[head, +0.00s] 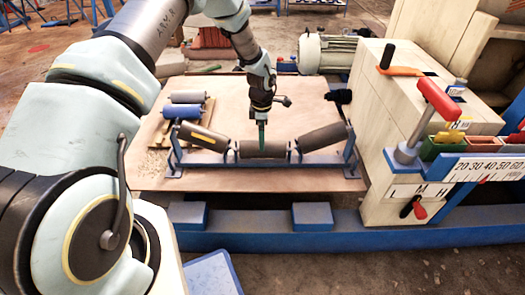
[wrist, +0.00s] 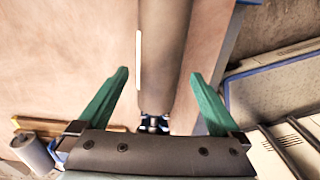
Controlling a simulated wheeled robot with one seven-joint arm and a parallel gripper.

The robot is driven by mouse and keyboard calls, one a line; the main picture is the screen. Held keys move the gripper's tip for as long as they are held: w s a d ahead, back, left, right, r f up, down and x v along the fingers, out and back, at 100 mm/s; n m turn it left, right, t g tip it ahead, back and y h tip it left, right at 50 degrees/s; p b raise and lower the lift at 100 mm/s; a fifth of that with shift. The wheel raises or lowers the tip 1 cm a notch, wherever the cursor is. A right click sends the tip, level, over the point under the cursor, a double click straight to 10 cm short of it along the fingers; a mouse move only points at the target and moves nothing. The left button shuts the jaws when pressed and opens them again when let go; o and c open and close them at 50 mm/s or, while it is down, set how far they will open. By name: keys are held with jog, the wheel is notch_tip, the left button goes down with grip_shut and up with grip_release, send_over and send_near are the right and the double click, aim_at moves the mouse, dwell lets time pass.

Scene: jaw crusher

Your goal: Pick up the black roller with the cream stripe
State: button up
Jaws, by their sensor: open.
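A dark roller with a yellowish-cream stripe (head: 205,137) sits tilted at the left of a blue frame (head: 268,167) in the head view. My gripper (head: 262,148) points down at the middle roller of that frame, right of the striped one. In the wrist view, my open gripper (wrist: 158,76) has its two green fingers apart on either side of a dark grey-brown roller (wrist: 166,45) with a cream stripe along its left side. I cannot tell whether this is the same striped roller. Contact with the fingers is not clear.
A third roller (head: 322,136) tilts up at the frame's right. Blue and grey rollers (head: 183,112) lie on a wooden board at the left. A cream machine block (head: 385,125) with a red-handled lever (head: 437,101) stands close on the right. The front of the brown board (head: 240,184) is clear.

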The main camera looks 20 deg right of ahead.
jog(key=f, duration=0.5)
jog(key=shift+d+f, duration=0.2)
jog(key=shift+f, duration=0.1)
jog(key=shift+r, duration=0.1)
grip_shut()
dwell(0.5)
